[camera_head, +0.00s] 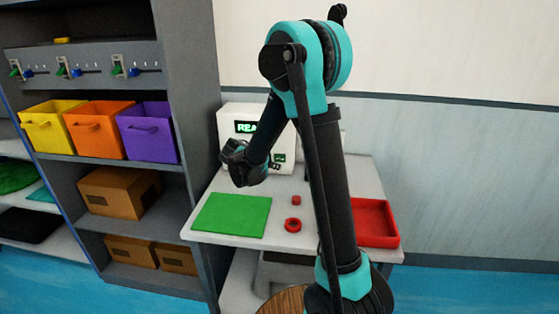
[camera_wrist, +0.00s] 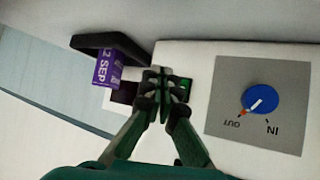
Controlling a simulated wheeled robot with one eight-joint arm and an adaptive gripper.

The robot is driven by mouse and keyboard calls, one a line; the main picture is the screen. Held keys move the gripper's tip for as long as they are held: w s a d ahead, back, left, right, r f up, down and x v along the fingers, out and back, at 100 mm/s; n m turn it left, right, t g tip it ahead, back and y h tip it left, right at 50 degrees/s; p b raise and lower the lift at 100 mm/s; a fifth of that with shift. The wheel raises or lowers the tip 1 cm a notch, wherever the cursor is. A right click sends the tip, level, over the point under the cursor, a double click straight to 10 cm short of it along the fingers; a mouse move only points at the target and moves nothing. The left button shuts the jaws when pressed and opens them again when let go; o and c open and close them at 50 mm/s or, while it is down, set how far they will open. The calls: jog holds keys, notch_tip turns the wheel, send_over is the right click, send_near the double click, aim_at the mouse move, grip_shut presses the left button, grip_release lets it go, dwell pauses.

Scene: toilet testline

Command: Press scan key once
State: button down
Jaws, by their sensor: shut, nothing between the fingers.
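A white machine (camera_head: 279,119) stands at the back of the table, its display showing green letters that start with "REA". A small dark key with green marking (camera_head: 279,158) is on its lower right front. In the wrist view a green-lit key (camera_wrist: 186,88) shows just right of my fingertips, partly hidden by them; I cannot read its label. My gripper (camera_wrist: 161,90) is shut and empty, its tips over or close to the key; contact cannot be told. In the head view my gripper (camera_head: 235,158) is in front of the machine's left side.
In the wrist view a blue knob (camera_wrist: 262,98) marked IN and OUT sits on a grey panel, left of it a purple date label (camera_wrist: 107,69). A green mat (camera_head: 231,214), red parts (camera_head: 293,225) and a red tray (camera_head: 376,222) are on the table. Shelves with bins stand left.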

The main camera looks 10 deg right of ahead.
aim_at(282, 162)
jog(key=shift+w+d, duration=0.2)
jog(key=shift+w, duration=0.4)
jog(key=shift+w+d, duration=0.2)
jog(key=shift+w, duration=0.4)
jog(key=shift+w, duration=0.1)
dwell(0.5)
jog(key=shift+w+d, duration=0.1)
jog(key=shift+w, duration=0.2)
jog(key=shift+w+d, duration=0.15)
jog(key=shift+w, duration=0.2)
dwell(0.7)
jog(key=shift+s, duration=0.1)
jog(key=shift+s+a, duration=0.25)
jog(key=shift+s, duration=0.45)
jog(key=shift+s+a, duration=0.25)
jog(key=shift+s, duration=0.55)
jog(key=shift+s+a, duration=0.3)
jog(key=shift+s, duration=0.45)
jog(key=shift+s+a, duration=0.25)
jog(key=shift+s, duration=0.55)
